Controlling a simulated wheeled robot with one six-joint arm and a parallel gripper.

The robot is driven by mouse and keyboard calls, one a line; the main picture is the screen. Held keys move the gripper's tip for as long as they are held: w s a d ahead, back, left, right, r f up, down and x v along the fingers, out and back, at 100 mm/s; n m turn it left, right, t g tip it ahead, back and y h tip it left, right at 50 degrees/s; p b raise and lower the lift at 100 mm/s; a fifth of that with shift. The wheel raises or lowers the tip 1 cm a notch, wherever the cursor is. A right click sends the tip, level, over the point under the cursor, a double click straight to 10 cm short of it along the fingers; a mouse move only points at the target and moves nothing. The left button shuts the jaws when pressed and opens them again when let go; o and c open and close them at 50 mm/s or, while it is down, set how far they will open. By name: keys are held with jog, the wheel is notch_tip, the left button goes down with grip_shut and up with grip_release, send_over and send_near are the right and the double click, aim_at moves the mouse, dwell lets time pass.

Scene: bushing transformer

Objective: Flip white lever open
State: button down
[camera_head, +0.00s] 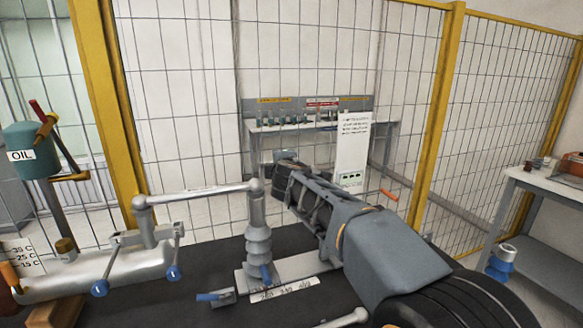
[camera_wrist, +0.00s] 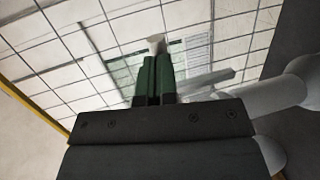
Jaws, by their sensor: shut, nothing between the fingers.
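In the wrist view, my gripper's two dark green fingers (camera_wrist: 154,80) are together, with nothing seen between them. A small white block-like end (camera_wrist: 156,44) shows just beyond the fingertips; it may be the white lever, and I cannot tell whether the fingers touch it. In the head view my arm reaches forward from the lower right, and its far end (camera_head: 286,162) is near the grey bushing's top; the fingers are hidden there. The grey ribbed bushing (camera_head: 258,245) stands upright with a grey pipe linkage (camera_head: 195,194) running left from its top. No lever is clearly identifiable in the head view.
A grey bar (camera_wrist: 205,82) and a large grey cylinder (camera_wrist: 280,95) lie right of my fingers in the wrist view. A yellow-framed mesh fence (camera_head: 180,90) stands behind. A teal oil container (camera_head: 30,148) is at left, a grey table (camera_head: 545,187) at right.

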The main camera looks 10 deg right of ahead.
jog(key=shift+w+d, duration=0.3)
dwell(0.4)
dwell(0.3)
